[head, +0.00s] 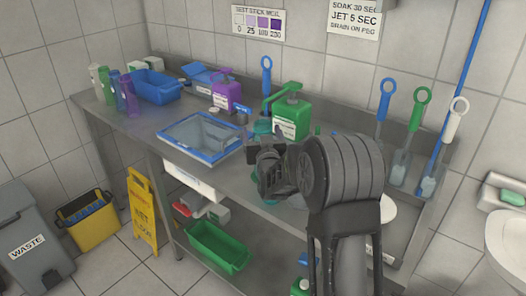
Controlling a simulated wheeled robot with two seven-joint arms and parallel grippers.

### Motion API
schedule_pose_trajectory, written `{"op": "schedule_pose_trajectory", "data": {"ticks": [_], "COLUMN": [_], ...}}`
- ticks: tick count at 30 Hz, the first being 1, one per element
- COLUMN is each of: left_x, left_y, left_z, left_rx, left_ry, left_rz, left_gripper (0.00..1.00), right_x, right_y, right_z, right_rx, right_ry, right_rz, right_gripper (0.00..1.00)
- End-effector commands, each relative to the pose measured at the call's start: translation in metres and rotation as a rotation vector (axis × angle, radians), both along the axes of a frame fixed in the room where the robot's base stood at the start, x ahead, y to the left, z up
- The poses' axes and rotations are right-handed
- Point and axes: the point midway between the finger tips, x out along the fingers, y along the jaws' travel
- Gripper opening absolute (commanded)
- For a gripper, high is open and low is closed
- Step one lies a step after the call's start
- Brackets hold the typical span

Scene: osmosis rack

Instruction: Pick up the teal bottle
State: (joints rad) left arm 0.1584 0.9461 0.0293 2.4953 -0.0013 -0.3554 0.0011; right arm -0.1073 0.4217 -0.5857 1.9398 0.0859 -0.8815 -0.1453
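A teal bottle (262,126) stands on the metal counter in the head view, mostly hidden behind my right gripper. Only its upper part shows clearly, just left of the green pump jug. My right gripper (262,172) is in front of it, seen from behind the wrist. The fingers are dark and overlap the bottle in the picture. I cannot tell whether they touch it or whether they are open or shut. My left gripper is not in view.
A blue-rimmed tray (202,158) lies left of the gripper. A green pump jug (290,116) and a purple one (227,95) stand behind. Several bottles and a blue bin (155,90) fill the left end. Brushes (403,160) hang right.

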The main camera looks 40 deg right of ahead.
Motion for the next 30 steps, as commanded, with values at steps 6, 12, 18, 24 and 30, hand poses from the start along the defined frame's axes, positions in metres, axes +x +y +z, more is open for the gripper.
{"op": "schedule_pose_trajectory", "data": {"ticks": [6, 12, 18, 24, 30], "left_x": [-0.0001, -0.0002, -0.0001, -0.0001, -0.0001], "left_y": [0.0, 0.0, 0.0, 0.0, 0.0], "left_z": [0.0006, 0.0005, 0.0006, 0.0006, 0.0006], "left_rx": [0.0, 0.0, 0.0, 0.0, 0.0], "left_ry": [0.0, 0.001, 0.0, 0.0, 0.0], "left_rz": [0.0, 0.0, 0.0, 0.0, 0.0], "left_gripper": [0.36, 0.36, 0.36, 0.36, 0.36], "right_x": [0.0038, 0.0037, 0.0036, 0.0035, 0.0035], "right_y": [-0.0023, -0.0021, -0.002, -0.002, -0.002], "right_z": [-0.0008, -0.0007, -0.0006, -0.0005, -0.0005], "right_rx": [0.0, 0.0, 0.0, 0.0, 0.0], "right_ry": [0.001, 0.001, 0.001, 0.001, 0.001], "right_rz": [0.0, 0.0, 0.0, 0.0, 0.0], "right_gripper": [0.8, 0.8, 0.8, 0.67, 0.51]}}
